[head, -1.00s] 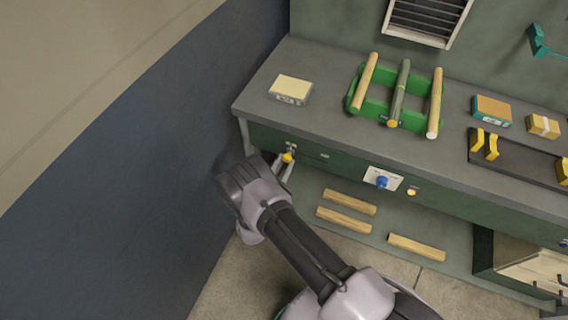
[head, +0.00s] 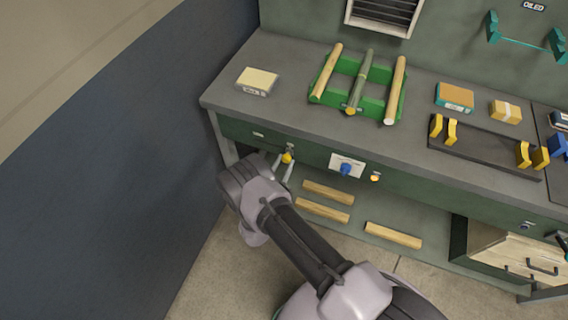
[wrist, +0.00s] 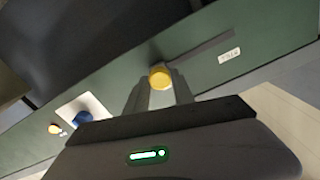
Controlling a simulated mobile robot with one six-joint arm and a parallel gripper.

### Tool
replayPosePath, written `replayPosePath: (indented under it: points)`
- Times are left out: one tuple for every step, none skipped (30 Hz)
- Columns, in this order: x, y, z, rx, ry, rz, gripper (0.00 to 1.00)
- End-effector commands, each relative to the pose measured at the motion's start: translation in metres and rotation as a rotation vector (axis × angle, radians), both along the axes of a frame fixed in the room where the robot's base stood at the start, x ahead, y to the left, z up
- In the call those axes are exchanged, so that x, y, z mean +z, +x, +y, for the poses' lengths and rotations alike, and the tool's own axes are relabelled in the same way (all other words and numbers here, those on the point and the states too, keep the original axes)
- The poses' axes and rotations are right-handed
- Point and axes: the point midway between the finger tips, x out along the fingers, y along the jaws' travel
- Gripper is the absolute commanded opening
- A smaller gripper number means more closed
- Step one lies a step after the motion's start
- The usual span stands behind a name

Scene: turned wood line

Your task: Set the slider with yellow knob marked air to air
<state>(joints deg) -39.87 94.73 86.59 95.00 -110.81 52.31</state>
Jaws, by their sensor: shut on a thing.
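The yellow slider knob (head: 287,158) is on the bench's green front, left of the blue knob. My gripper (head: 284,166) is shut on it, one finger on each side. In the wrist view the yellow knob (wrist: 160,78) sits between the fingertips of my gripper (wrist: 159,88). A dark slot (wrist: 203,49) runs from the knob toward a small white label (wrist: 229,56), whose text I cannot read surely. The knob is at the slot end away from that label. In the head view this label (head: 258,134) lies left of the knob. A mark (head: 291,146) above the knob is partly covered.
A blue knob on a white plate (head: 347,167) and a yellow-orange button (head: 375,176) are right of the slider. Wood strips (head: 323,210) lie on the lower shelf. A green rack (head: 373,105) stands on the bench top (head: 290,60). A dark wall (head: 100,180) is close on the left.

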Motion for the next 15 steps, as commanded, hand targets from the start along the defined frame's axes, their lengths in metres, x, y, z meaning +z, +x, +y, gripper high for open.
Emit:
replayPosePath:
  points:
    - [-0.0029, -0.0025, -0.0076, -0.019, -0.002, 0.008, 0.0]
    - [-0.003, -0.0026, -0.0081, -0.02, -0.002, 0.009, 0.0]
    - [-0.0033, -0.0028, -0.0085, -0.02, -0.003, 0.01, 0.0]
    - [-0.0035, -0.003, -0.0088, -0.021, -0.003, 0.01, 0.0]
    - [-0.0036, -0.003, -0.009, -0.022, -0.004, 0.011, 0.0]
    - [-0.0038, -0.0031, -0.0092, -0.022, -0.004, 0.011, 0.0]
    - [-0.0038, -0.0032, -0.0094, -0.023, -0.003, 0.011, 0.0]
    - [-0.004, -0.0033, -0.0095, -0.023, -0.003, 0.011, 0.34]
    - [-0.004, -0.0033, -0.0095, -0.023, -0.003, 0.011, 0.41]
    - [-0.0039, -0.0032, -0.0094, -0.022, -0.004, 0.011, 0.47]
    - [-0.0037, -0.003, -0.0091, -0.021, -0.004, 0.011, 0.52]
    - [-0.0035, -0.0028, -0.0086, -0.02, -0.004, 0.01, 0.52]
    - [-0.0033, -0.0026, -0.0082, -0.02, -0.003, 0.009, 0.52]
    - [-0.0031, -0.0025, -0.0079, -0.019, -0.003, 0.009, 0.52]
    - [-0.0029, -0.0023, -0.0076, -0.019, -0.003, 0.009, 0.52]
